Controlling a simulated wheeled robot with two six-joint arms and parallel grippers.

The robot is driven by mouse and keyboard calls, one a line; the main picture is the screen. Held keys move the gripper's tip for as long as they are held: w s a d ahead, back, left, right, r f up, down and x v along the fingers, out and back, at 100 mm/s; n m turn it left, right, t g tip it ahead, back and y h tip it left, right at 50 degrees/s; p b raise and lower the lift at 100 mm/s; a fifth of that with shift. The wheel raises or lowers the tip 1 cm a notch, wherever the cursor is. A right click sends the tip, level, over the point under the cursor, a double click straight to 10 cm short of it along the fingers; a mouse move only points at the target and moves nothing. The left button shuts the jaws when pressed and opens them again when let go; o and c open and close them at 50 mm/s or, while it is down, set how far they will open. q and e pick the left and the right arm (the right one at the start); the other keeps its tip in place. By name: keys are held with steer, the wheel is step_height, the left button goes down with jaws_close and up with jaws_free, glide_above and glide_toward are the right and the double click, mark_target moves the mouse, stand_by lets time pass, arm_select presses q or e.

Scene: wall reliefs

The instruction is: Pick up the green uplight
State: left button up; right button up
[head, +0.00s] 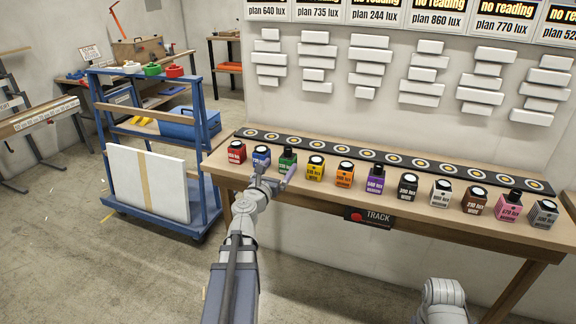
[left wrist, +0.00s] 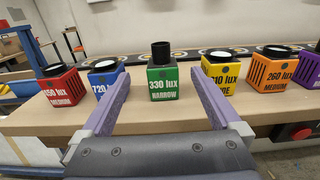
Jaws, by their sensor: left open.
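The green uplight (head: 287,160) is a small green box with a black tube on top, standing upright on the wooden bench. In the left wrist view the green uplight (left wrist: 163,84) reads "330 lux NARROW". My left gripper (head: 272,174) is open just in front of it. In the left wrist view my left gripper (left wrist: 163,98) has its two purple fingers spread to either side of the green uplight, which stands ahead in the gap, not gripped. My right gripper is out of view.
A blue uplight (left wrist: 104,78) stands to its left and a yellow uplight (left wrist: 219,74) to its right, both close to my fingers. More uplights continue along the bench. A black track strip (head: 387,160) with ringed spots lies behind. A blue trolley (head: 150,130) stands left.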

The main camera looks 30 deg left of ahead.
mark_target(285, 161)
arm_select(q)
steer(key=shift+x, duration=1.4)
steer(key=shift+w+f, duration=0.15)
steer(key=shift+w, duration=0.15)
steer(key=x, duration=0.3)
steer(key=b+x, duration=0.1)
steer(key=shift+w+f, duration=0.3)
jaws_close()
step_height(285, 161, up, 10)
steer(key=p, duration=1)
steer(key=shift+r, duration=0.2)
